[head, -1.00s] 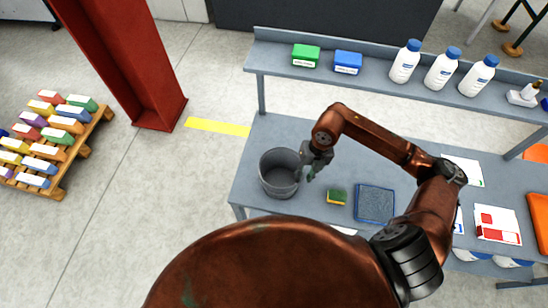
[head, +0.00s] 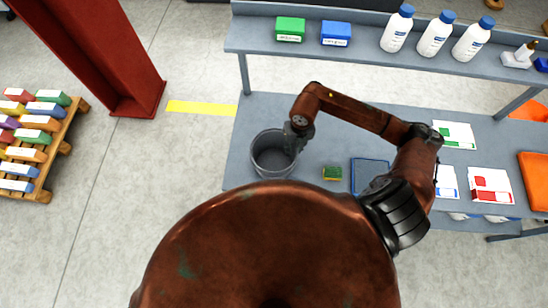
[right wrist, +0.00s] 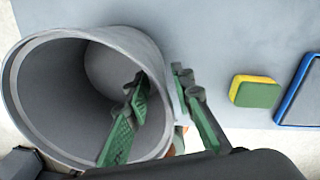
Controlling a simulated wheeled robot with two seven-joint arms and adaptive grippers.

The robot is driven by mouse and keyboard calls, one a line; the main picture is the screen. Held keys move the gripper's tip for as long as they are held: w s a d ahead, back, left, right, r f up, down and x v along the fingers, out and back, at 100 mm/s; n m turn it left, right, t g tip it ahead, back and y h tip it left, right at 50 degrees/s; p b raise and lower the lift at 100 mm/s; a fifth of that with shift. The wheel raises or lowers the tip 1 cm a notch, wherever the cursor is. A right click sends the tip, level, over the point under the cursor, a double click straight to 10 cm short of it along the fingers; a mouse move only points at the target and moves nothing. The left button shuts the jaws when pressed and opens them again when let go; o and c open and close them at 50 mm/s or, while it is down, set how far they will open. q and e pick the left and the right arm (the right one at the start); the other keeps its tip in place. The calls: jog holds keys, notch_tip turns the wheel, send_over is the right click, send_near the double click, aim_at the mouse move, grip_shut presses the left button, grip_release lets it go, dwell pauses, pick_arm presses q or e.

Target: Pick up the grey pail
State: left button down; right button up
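The grey pail (head: 262,160) stands upright on the grey workbench, near its left end. It is an open, empty-looking bucket, and it also fills the left of the right wrist view (right wrist: 45,95). My right gripper (head: 296,146) is at the pail's right rim. In the right wrist view its green-padded fingers (right wrist: 160,105) straddle the pail wall, one inside the pail and one outside. The fingers stand apart with a gap visible, so the gripper looks open. My left gripper is not in view.
A green and yellow sponge (head: 332,173) and a blue-rimmed tray (head: 369,175) lie right of the pail. A raised shelf behind holds a green box (head: 290,29), a blue box (head: 336,34) and white bottles (head: 435,36). A red column (head: 95,55) stands left.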

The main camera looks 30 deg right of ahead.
jog(key=shift+f, duration=0.6)
jog(key=shift+c, duration=0.5)
grip_shut()
